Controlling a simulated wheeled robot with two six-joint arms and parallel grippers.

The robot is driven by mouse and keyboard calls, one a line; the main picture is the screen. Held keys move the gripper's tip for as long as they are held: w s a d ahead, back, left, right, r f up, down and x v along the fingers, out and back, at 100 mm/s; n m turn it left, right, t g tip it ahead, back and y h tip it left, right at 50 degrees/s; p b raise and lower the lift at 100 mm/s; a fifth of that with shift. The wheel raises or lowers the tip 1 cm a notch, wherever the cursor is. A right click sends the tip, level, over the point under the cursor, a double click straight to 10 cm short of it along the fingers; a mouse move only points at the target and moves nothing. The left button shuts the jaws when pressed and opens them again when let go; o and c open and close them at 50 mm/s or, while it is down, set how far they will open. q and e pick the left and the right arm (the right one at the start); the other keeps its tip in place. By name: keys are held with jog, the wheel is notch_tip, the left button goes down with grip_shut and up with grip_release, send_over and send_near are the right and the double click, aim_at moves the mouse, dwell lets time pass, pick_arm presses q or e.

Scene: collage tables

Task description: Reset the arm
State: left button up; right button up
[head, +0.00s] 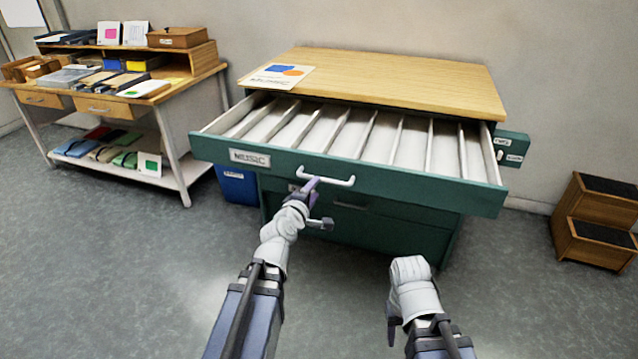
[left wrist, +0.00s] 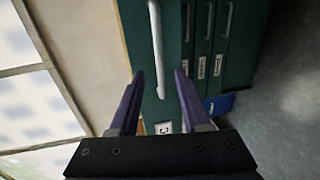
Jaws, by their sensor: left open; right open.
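My left gripper (head: 312,186) is at the front of the pulled-out top drawer (head: 210,148), close by its white handle (head: 340,182). In the left wrist view the gripper (left wrist: 158,74) has its two purple fingers apart with nothing held, and the handle (left wrist: 157,45) lies just beyond the fingertips. I cannot tell whether they touch. My right arm is low in front of the green cabinet (head: 440,235). Its gripper (head: 392,328) is only partly seen beside the forearm, with nothing visible in it.
The drawer juts out over the floor, with empty white slots. A card (head: 277,77) lies on the wooden cabinet top (head: 400,78). A loaded desk (head: 120,105) stands left, a blue bin (head: 236,184) beside the cabinet, wooden steps (head: 585,240) right. The grey floor in front is clear.

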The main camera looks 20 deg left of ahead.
pick_arm(q)
jog(key=s+d+r+m+g+h+p, duration=0.1)
jog(key=s+d+m+g+h+p, duration=0.1)
jog(key=s+d+m+g+p, duration=0.35)
jog(key=s+d+m+g+h+p, duration=0.1)
jog(key=s+d+m+g+p, duration=0.25)
jog(key=d+m+p, duration=0.6)
jog(key=s+r+m+g+y+p, duration=0.2)
jog(key=s+m+g+p, duration=0.1)
jog(key=s, duration=0.5)
jog(key=s+d+r+m+g+y+p, duration=0.1)
jog(key=s+r+m+g+y+p, duration=0.2)
jog(key=s, duration=0.5)
jog(key=g+p, duration=0.1)
jog(key=p, duration=0.1)
jog(key=shift+d+p, duration=0.25)
jog(key=shift+p, duration=0.05)
